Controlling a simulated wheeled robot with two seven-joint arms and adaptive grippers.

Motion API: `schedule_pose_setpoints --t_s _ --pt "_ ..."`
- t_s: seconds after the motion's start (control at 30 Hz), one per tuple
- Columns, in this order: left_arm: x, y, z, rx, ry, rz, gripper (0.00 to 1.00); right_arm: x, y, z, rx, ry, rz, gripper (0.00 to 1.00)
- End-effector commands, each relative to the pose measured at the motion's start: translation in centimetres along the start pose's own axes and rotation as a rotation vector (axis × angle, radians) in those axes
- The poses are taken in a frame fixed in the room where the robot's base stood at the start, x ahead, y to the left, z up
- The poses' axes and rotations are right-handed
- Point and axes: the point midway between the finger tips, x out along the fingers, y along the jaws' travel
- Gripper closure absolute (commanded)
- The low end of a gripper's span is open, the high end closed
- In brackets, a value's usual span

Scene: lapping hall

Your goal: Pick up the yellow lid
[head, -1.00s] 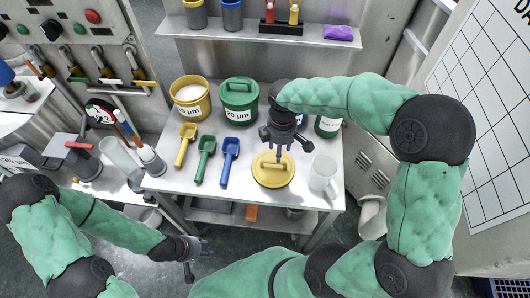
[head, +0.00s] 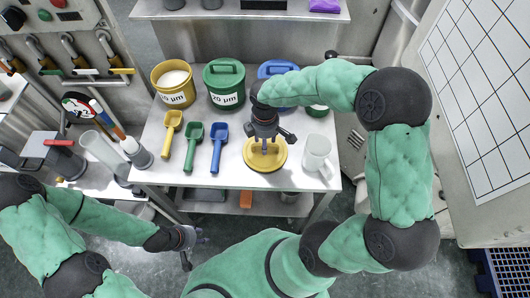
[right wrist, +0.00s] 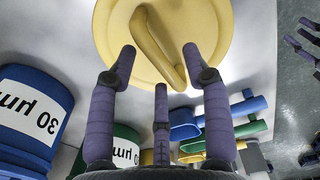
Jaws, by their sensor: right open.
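The yellow lid (head: 251,163) lies flat on the white table, its bar handle facing up. It fills the top of the right wrist view (right wrist: 111,24), where the handle (right wrist: 158,44) runs diagonally. My right gripper (head: 265,149) is over the lid, open and empty. In the right wrist view its fingers (right wrist: 158,62) are spread on both sides of the handle; I cannot tell whether they touch it. My left gripper (head: 196,247) hangs low in front of the table, away from the lid, its fingers apart and empty.
Yellow (head: 172,130), green (head: 192,147) and blue (head: 218,146) scoops lie to the left. Yellow (head: 168,98), green (head: 224,98) and blue (right wrist: 35,117) tubs stand behind. A bottle (head: 317,111) is partly hidden by my right arm.

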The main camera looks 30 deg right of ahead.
Motion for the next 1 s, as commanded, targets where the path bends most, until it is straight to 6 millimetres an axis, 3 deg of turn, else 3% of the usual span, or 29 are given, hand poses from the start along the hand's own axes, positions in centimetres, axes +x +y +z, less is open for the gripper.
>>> schedule_pose_setpoints --t_s 0.1,0.37,0.53,1.0 --pt "0.78 -0.27 -0.02 0.0 0.0 0.0 0.6 1.75 0.02 0.09 0.0 -0.002 -0.001 0.51" --pt "0.7 -0.25 -0.03 0.0 0.0 0.0 0.6 1.9 0.04 0.06 0.0 -0.001 0.001 0.51" --pt "0.7 -0.25 -0.03 0.0 0.0 0.0 0.6 1.89 0.03 0.07 0.0 -0.001 0.0 0.99" --pt "0.6 -0.21 -0.02 0.0 0.0 0.0 0.6 1.69 0.04 0.06 0.001 0.0 0.001 1.0"
